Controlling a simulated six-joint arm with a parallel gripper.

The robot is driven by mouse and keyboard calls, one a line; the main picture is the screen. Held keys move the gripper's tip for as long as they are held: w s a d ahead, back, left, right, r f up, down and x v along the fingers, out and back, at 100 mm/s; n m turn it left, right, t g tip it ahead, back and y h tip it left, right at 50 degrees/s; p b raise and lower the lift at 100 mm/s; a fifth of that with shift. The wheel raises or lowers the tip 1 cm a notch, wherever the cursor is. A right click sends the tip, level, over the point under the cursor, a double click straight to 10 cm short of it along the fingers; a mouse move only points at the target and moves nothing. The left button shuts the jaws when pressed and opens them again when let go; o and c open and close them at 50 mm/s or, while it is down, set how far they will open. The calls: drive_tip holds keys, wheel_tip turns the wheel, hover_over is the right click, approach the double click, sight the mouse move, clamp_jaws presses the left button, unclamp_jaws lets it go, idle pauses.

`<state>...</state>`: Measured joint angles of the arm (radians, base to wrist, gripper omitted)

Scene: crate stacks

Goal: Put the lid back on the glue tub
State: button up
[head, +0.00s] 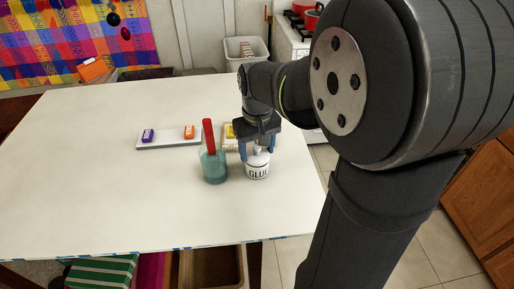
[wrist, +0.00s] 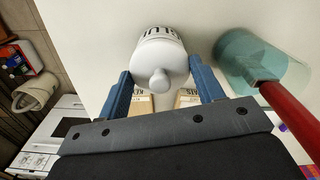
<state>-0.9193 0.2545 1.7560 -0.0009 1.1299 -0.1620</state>
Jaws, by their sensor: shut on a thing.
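The white glue tub (head: 257,171) stands upright on the table near its right edge, its GLUE lettering facing the head camera. My gripper (head: 259,149) is directly above it, pointing down. In the wrist view, the white lid (wrist: 160,58) with its round knob is between the blue fingers of my gripper (wrist: 161,72), which is shut on it. The lid covers the tub's top from this angle, and the tub's lettered side (wrist: 159,32) shows just beyond it. I cannot tell whether the lid rests fully on the rim or is slightly above it.
A teal glass jar (head: 214,167) with a red-handled tool (head: 208,136) stands close left of the tub. Small boxes (wrist: 188,98) lie behind the tub. A grey tray (head: 168,141) holds a purple and an orange block. The table's left side is clear.

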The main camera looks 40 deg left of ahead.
drive_tip(key=o, duration=1.3)
drive_tip(key=shift+r, duration=0.1)
drive_tip(key=shift+r, duration=3.4)
clamp_jaws()
drive_tip(key=shift+f, duration=0.2)
